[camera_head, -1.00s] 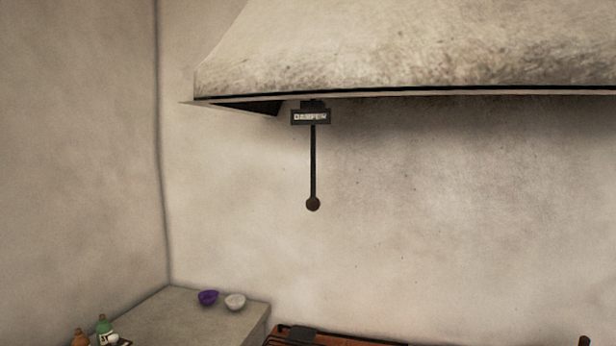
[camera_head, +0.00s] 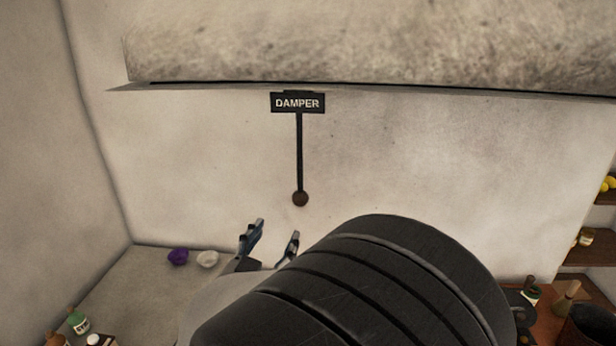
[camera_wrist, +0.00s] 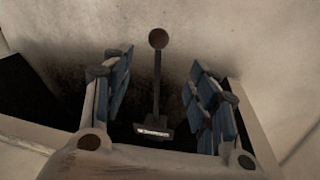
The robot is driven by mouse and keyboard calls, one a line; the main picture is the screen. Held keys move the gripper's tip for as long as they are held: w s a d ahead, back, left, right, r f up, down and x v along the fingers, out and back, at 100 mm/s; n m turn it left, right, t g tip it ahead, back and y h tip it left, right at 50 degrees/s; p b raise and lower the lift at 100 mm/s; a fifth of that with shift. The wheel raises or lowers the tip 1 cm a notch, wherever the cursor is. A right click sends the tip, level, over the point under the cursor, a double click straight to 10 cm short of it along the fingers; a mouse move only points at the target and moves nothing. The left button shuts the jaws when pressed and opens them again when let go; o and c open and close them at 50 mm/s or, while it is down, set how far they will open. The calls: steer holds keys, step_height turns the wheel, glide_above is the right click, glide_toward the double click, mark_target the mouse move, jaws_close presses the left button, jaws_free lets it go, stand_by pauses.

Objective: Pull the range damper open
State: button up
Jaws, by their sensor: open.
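The damper is a thin dark rod (camera_head: 299,150) hanging from a black plate marked DAMPER (camera_head: 298,103) under the hood. A round brown knob (camera_head: 300,199) is at its lower end. My gripper (camera_head: 272,238) is open and empty, with its fingertips below the knob in the head view. In the wrist view, the rod (camera_wrist: 157,85) and the knob (camera_wrist: 158,39) appear in the gap between the two blue-padded fingers of my gripper (camera_wrist: 160,85), and the plate (camera_wrist: 153,131) shows lower down. No contact with the rod or knob is visible.
The plaster hood (camera_head: 380,50) overhangs the wall above. A counter (camera_head: 135,280) at lower left holds a purple bowl (camera_head: 178,257), a white bowl (camera_head: 207,259) and bottles (camera_head: 78,320). Shelves (camera_head: 590,256) stand at right. The wall around the rod is clear.

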mark_target(298, 203)
steer(key=p+x, duration=0.1)
steer(key=x, duration=1.6)
steer(key=shift+s+d+f+p, duration=0.1)
steer(key=shift+d+p, duration=0.1)
steer(key=shift+p, duration=0.15)
steer(key=shift+c, duration=0.5)
jaws_close()
